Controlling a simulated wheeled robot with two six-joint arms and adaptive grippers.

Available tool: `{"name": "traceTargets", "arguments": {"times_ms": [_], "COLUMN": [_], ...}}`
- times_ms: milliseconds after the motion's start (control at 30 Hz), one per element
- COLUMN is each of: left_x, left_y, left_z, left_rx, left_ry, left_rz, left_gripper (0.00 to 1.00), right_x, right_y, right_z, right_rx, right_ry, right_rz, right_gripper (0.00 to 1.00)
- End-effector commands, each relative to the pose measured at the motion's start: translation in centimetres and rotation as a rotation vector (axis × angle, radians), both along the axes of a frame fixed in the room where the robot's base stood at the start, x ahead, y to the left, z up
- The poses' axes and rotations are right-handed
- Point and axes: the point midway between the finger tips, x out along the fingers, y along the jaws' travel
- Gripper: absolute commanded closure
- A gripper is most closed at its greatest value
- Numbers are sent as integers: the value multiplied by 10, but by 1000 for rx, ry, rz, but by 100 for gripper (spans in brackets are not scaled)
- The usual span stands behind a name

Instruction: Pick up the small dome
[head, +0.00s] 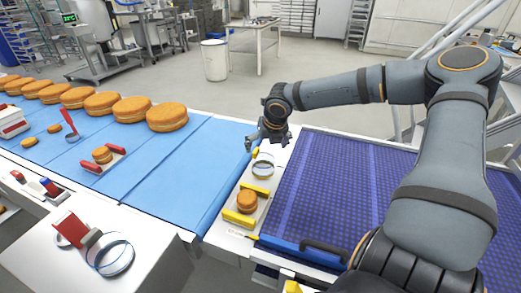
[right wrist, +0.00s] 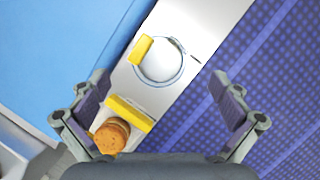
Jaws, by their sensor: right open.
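The small dome (head: 264,170), clear with a dark rim, stands on the white strip between the blue belt and the purple mat. It shows as a clear circle (right wrist: 162,62) in the right wrist view, ahead of the fingers. My right gripper (head: 267,142) is open and empty above the strip, near the dome's far side in the head view. In the right wrist view its fingers (right wrist: 160,85) are wide apart, with the strip between them. A larger clear dome (head: 110,257) lies on the white table at the front left. My left gripper is not in view.
A small round cake (head: 246,201) sits between yellow blocks (head: 238,219) on the strip, near the dome. Another yellow block (right wrist: 141,49) is beside the dome. The blue belt (head: 185,165) carries large cakes at left; the purple mat (head: 340,190) looks bare.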

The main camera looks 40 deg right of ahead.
Motion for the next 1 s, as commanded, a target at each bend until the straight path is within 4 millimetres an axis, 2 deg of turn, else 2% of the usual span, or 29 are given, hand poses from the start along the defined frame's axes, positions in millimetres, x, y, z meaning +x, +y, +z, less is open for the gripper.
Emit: {"name": "traceTargets", "arguments": {"times_ms": [100, 200, 300, 400, 533, 667, 767, 1000], "left_x": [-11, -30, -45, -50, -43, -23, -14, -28], "left_y": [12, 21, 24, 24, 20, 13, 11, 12], "left_z": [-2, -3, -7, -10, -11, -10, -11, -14], "left_rx": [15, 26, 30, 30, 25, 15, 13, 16], "left_ry": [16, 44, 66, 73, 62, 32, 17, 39], "left_rz": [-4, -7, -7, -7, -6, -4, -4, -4], "left_gripper": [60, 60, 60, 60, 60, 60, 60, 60], "right_x": [-8, -8, -3, 4, 9, 11, 13, 25], "right_y": [6, 5, 2, -1, -2, -3, -4, -8], "right_z": [-5, -8, -23, -40, -52, -53, -63, -98], "right_rx": [-27, -27, -30, -28, -27, -25, -26, -26], "right_ry": [49, 52, 55, 53, 48, 45, 49, 47], "right_rz": [48, 49, 48, 46, 47, 46, 45, 46], "right_gripper": [0, 0, 0, 0, 0, 0, 0, 0]}}
